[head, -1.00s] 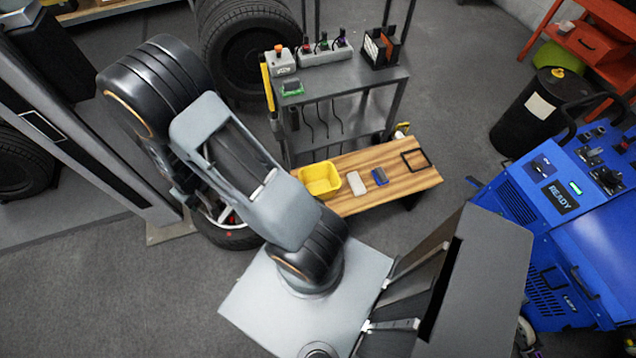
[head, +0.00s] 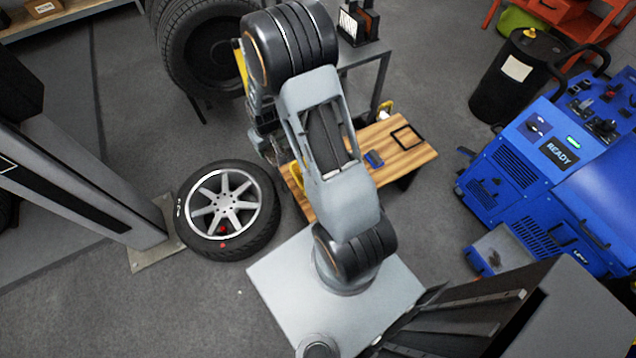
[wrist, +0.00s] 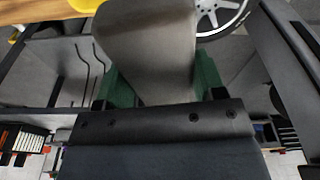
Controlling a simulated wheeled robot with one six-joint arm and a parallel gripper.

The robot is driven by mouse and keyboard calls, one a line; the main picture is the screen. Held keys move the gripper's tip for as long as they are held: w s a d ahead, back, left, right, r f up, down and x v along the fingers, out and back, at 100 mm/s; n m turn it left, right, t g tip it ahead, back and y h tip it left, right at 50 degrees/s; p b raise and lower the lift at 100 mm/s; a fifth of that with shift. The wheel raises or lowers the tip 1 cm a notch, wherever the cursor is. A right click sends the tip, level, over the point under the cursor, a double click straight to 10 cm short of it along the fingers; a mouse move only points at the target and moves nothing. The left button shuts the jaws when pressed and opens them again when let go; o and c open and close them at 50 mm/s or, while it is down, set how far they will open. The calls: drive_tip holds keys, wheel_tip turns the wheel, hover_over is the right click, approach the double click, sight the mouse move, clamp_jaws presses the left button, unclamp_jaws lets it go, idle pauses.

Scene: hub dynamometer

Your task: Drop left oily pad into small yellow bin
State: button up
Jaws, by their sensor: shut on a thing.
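My gripper (wrist: 158,82) shows in the wrist view as two green jaws shut on a flat grey-brown pad (wrist: 148,45). The pad fills the space between the jaws and extends toward the top of the picture. The yellow bin (wrist: 86,4) shows only as a sliver at the top edge, left of the pad. In the head view a strip of the yellow bin (head: 297,176) shows on the wooden bench (head: 402,163), mostly behind my arm. My gripper and the held pad are hidden there by the arm.
A blue item (head: 374,159) and a black square frame (head: 408,138) lie on the bench. A wheel (head: 228,210) lies on the floor to its left. A grey metal cart (head: 362,54) stands behind the bench. A blue READY machine (head: 545,170) stands right.

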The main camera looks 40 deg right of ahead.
drive_tip(key=d+f+b, duration=0.9)
drive_tip(key=f+b, duration=0.3)
drive_tip(key=b, duration=0.4)
drive_tip(key=w+d+f+n+b, duration=0.1)
drive_tip(key=d+f+b, duration=0.8)
drive_tip(key=f+b, duration=0.4)
drive_tip(key=b, duration=0.2)
drive_tip(key=shift+w+d+f+b, duration=0.15)
drive_tip(key=shift+d+f+b, duration=0.05)
drive_tip(key=shift+d+b, duration=0.2)
drive_tip(key=o, duration=1)
drive_tip(key=r+p, duration=0.1)
drive_tip(key=r, duration=0.3)
drive_tip(key=s+r+p, duration=0.1)
drive_tip(key=r, duration=0.4)
drive_tip(key=s+r+p, duration=0.1)
drive_tip(key=r+p, duration=0.1)
drive_tip(key=r, duration=0.2)
drive_tip(key=shift+d+r, duration=0.15)
drive_tip(key=shift+r, duration=0.2)
